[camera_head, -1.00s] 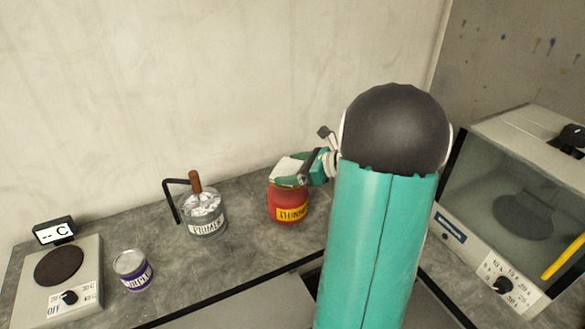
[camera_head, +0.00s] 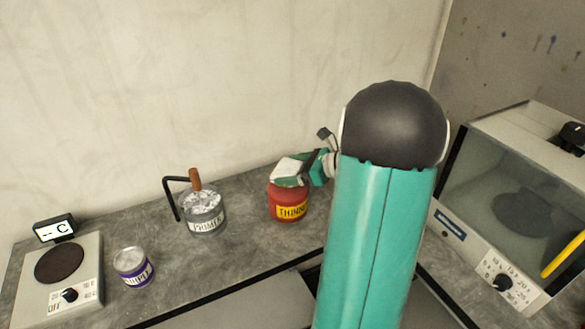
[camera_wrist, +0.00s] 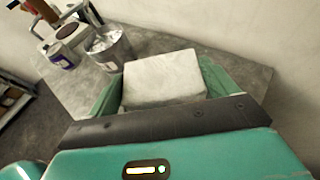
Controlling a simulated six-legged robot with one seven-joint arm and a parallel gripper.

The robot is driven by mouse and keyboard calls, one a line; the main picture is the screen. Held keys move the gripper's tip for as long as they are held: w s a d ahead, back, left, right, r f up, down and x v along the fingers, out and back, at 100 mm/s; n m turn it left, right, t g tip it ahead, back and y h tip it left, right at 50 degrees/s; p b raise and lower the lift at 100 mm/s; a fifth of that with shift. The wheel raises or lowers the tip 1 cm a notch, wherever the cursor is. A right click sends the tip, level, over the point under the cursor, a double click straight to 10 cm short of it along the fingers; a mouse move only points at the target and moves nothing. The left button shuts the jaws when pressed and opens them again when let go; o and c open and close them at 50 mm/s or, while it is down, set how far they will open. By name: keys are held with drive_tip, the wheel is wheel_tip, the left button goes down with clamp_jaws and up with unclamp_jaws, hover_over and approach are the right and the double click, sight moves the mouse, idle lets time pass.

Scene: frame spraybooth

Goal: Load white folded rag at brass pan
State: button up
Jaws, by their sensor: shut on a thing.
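The white folded rag (camera_head: 286,168) is held in my gripper (camera_head: 297,175), and from the head view it appears over or just behind the top of the red thinner can. In the wrist view the rag (camera_wrist: 163,78) lies as a flat pale block between my two green fingers (camera_wrist: 165,92), which are shut on it from either side. I cannot make out a brass pan for certain in either view. A dark brown round plate (camera_head: 59,263) sits on the pale hotplate unit at the far left, apart from my gripper.
The red thinner can (camera_head: 289,204) stands below my gripper. A primer can (camera_head: 205,212) with a brown-handled tool, and a small purple-labelled can (camera_head: 132,268), stand further left on the grey bench (camera_head: 245,250). A glass-fronted oven (camera_head: 520,205) is at right.

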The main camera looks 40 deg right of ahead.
sight(293, 170)
drive_tip(key=shift+f, duration=0.5)
idle(1.0)
drive_tip(key=shift+r, duration=3.55)
